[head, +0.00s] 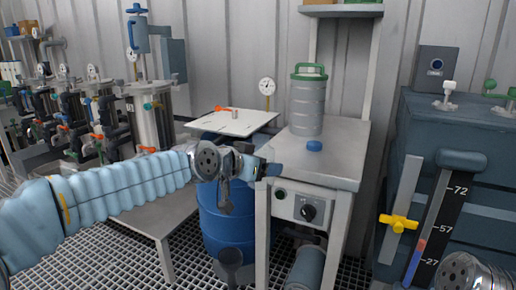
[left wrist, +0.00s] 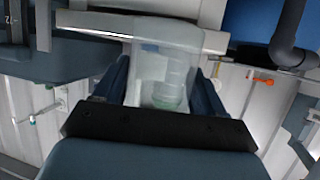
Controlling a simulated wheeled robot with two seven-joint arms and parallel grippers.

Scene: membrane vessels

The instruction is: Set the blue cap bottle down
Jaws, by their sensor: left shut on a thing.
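My left gripper (head: 268,170) is at the front left corner of the metal bench (head: 345,160). In the left wrist view its dark fingers (left wrist: 165,92) are shut on a clear, see-through bottle (left wrist: 150,65). The bottle's body can hardly be made out in the head view, and no cap shows on it in the wrist view. A round blue cap (head: 314,146) appears over the bench top, right of the gripper. I cannot tell whether it is on the held bottle or lies apart.
A ribbed canister with a green handle (head: 307,100) stands at the back of the bench. A white board (head: 232,122) is to the left, above a blue drum (head: 225,215). The bench's right side is clear. A dark tank (head: 455,135) stands further right.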

